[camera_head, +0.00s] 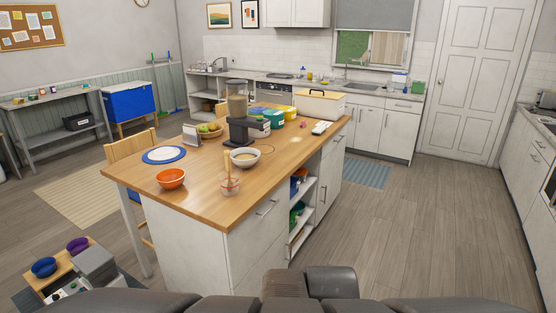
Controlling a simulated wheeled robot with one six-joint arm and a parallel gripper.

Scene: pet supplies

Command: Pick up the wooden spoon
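A slim tan wooden handle (228,164), which looks like the wooden spoon, stands nearly upright in a small clear cup (229,187). The cup is near the front edge of the wooden-topped island (200,205). The lower end of the handle is hard to make out inside the cup. My gripper is not in view; only dark grey parts of my own body show along the bottom edge.
On the island, an orange bowl (171,178) is left of the cup, and a pale bowl (244,157) is just behind it. A dark appliance (240,125) stands farther back. Open floor (420,230) lies to the island's right.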

